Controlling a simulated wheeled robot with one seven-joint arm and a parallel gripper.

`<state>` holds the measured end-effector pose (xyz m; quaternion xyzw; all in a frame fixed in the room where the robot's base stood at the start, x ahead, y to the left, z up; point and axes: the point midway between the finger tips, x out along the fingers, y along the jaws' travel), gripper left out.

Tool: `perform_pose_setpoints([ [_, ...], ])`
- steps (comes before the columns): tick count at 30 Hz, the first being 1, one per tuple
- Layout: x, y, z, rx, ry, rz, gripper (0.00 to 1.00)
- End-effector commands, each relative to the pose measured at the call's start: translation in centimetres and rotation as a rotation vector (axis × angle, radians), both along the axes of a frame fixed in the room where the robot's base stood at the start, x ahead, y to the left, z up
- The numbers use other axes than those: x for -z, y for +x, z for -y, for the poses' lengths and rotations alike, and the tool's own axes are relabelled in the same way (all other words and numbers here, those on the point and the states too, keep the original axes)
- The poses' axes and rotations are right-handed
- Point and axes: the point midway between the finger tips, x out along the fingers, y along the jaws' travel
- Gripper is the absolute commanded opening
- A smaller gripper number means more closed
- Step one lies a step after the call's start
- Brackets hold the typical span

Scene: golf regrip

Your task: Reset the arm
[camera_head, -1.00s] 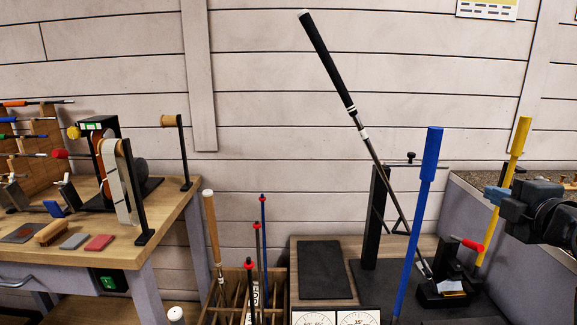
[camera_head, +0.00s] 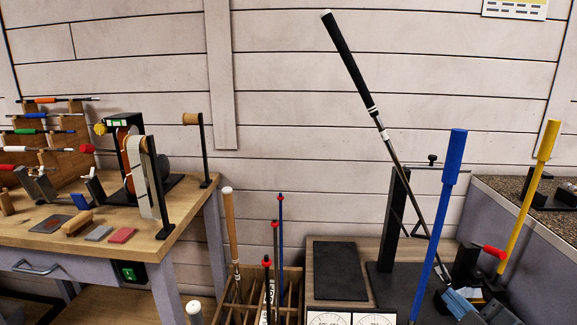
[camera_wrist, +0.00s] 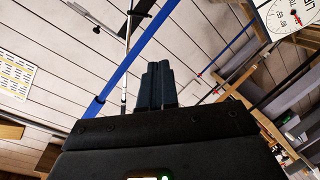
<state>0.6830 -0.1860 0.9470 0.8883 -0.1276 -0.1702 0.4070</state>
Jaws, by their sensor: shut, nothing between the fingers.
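The club's lower end is hidden.
A blue pole (camera_head: 439,210) and a yellow pole (camera_head: 530,190) stand near my gripper. The black stand (camera_head: 394,220) with a dark pad (camera_head: 340,270) is left of it. A slotted wooden rack (camera_head: 292,293) holds several clubs. A wooden workbench (camera_head: 185,215) is at left.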

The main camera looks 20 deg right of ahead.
Motion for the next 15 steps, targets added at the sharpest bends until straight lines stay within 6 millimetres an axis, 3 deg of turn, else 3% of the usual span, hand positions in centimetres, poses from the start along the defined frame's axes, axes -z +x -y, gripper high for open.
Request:
perform_pose_setpoints([
  [1,1.4,-1.2,-2.1,-0.006,0.058,0.006,0.0],
  [6,4.0,-5.3,-7.4,-0.007,0.236,0.05,0.0],
  [15,5.8,-14.4,-14.3,-0.04,0.52,0.098,0.0],
])
